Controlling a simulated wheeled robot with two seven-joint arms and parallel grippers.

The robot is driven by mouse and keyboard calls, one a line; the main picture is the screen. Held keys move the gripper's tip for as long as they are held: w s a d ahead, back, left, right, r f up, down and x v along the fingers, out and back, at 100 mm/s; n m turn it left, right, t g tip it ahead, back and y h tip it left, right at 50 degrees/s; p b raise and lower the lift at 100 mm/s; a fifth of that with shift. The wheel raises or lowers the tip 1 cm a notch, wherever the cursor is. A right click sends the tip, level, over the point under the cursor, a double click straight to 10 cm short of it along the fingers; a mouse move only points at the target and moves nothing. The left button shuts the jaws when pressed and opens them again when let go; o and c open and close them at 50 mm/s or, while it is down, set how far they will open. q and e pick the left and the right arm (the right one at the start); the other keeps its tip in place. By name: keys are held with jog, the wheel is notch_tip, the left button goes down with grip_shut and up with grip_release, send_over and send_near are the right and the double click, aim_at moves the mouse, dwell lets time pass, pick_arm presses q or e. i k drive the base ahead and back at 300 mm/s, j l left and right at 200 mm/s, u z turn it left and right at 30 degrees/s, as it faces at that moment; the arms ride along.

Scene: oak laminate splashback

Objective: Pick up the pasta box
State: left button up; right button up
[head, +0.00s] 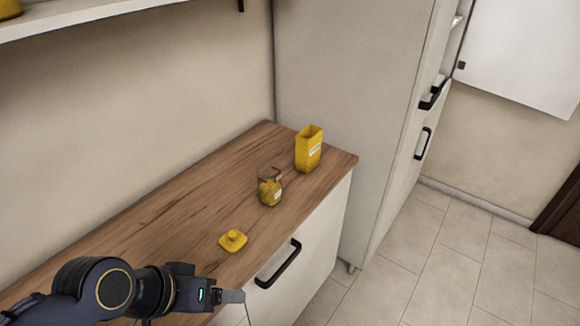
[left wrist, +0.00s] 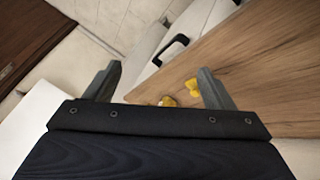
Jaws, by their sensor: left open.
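The yellow pasta box (head: 308,150) stands upright at the far end of the wooden counter, near the tall cabinet, with its top open. My left gripper (head: 232,297) is low in the head view, in front of the counter edge, well short of the box. In the left wrist view its two fingers (left wrist: 160,86) are spread apart with nothing held. Small yellow things (left wrist: 167,101) show between the fingers there; I cannot tell which items they are. My right gripper is not in view.
A glass jar with yellow contents (head: 270,190) stands between the box and a yellow knobbed lid-like piece (head: 233,241) on the counter (head: 170,230). A black drawer handle (head: 278,264) sticks out below the counter edge. A tall cabinet (head: 345,90) rises behind the box.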

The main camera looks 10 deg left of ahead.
aim_at(308, 141)
jog(key=i+l+u, duration=0.2)
jog(key=l, duration=0.15)
jog(key=i+l+u, duration=0.15)
jog(key=l, duration=0.2)
jog(key=i+l+u, duration=0.2)
jog(key=l, duration=0.2)
jog(key=i+l+u, duration=0.2)
jog(key=l, duration=0.2)
jog(key=i+l+u, duration=0.35)
jog(key=i+l, duration=0.1)
jog(key=i, duration=0.1)
